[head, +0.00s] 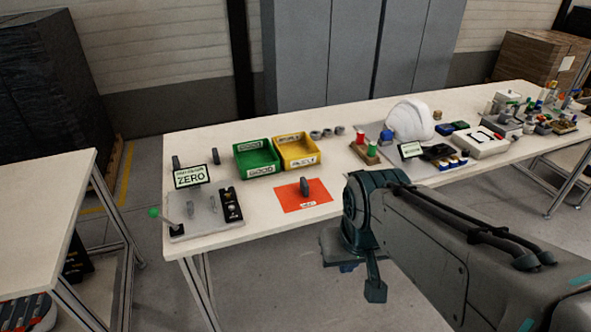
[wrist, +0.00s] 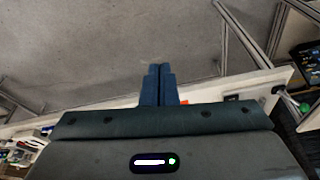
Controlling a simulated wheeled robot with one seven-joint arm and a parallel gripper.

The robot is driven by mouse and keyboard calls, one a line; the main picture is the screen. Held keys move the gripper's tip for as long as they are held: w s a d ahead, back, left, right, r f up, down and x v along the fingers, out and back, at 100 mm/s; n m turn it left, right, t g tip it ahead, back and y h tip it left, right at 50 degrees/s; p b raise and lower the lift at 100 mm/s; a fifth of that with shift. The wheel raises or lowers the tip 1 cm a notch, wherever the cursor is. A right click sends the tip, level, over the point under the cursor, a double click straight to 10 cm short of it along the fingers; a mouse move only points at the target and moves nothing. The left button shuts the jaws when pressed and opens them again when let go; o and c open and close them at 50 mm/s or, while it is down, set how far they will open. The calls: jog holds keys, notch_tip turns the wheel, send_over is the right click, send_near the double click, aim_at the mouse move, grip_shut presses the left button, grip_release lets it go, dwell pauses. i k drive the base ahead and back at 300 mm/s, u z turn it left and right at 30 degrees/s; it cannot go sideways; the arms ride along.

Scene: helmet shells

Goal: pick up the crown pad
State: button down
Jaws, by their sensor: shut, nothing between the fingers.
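I cannot tell for sure which item is the crown pad. A dark grey upright piece (head: 305,187) stands on the orange mat (head: 290,204) near the table's front edge, and similar grey pieces stand on the grey plate (head: 208,222) at the left. A white helmet shell (head: 411,119) sits farther right on the table. My gripper (head: 375,291) hangs in front of the table, over the floor, apart from all of these. In the wrist view its blue fingers (wrist: 159,70) are together and empty, with floor beyond them.
Green (head: 256,158) and yellow (head: 296,149) bins stand behind the mat. A sign reading ZERO (head: 192,177) and a green-knobbed lever (head: 154,212) are at the left. Tools and small parts crowd the right side. Bare tabletop surrounds the mat.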

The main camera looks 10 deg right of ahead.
aim_at(304, 187)
jog(key=u, duration=0.55)
jog(key=k, duration=0.65)
jog(key=u, duration=0.8)
jog(key=i, duration=0.9)
jog(key=z, duration=0.7)
jog(key=i, duration=0.9)
jog(key=z, duration=0.95)
